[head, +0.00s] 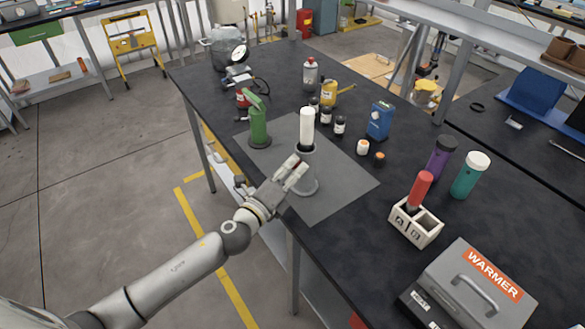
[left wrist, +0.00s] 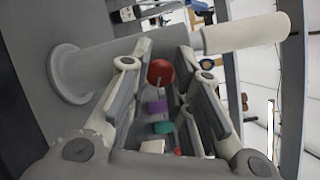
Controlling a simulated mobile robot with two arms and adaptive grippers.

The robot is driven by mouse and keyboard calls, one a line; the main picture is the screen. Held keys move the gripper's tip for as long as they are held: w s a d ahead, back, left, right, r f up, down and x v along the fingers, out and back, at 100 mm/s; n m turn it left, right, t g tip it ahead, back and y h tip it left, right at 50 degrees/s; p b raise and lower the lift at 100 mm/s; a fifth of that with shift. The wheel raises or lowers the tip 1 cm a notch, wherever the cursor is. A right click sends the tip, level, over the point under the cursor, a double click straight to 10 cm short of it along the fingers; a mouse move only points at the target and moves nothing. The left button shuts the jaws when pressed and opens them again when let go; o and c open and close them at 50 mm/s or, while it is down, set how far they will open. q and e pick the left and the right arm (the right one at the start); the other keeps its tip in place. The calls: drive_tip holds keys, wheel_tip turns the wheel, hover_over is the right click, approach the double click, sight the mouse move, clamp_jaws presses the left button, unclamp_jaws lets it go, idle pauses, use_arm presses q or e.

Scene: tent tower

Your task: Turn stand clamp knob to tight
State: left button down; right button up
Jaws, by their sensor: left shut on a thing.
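The stand shows in the head view as a grey post and round base (head: 308,186) with a white cylinder (head: 307,126) upright on top. In the left wrist view its grey post (left wrist: 100,65) lies sideways, and the white cylinder (left wrist: 245,32) points right. The round red clamp knob (left wrist: 160,72), with a pale line on it, shows between the fingers of my left gripper (left wrist: 166,75). In the head view my left gripper (head: 297,172) is at the stand's near side, shut on the knob. The knob is hidden there. My right gripper is not in view.
A green device (head: 259,125) stands left of the stand on the grey mat (head: 345,185). Small jars and a blue box (head: 380,120) stand behind. A white rack (head: 415,224) with a red tube, two tall bottles and a warmer (head: 470,285) are to the right.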

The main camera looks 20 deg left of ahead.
use_arm(q)
drive_tip(key=m+p, duration=0.1)
drive_tip(key=m, duration=0.5)
drive_tip(key=shift+m, duration=0.3)
drive_tip(key=m+p, duration=0.2)
drive_tip(key=m, duration=0.4)
drive_tip(key=shift+m, duration=0.3)
drive_tip(key=c, duration=1.3)
unclamp_jaws()
drive_tip(key=shift+o, duration=0.2)
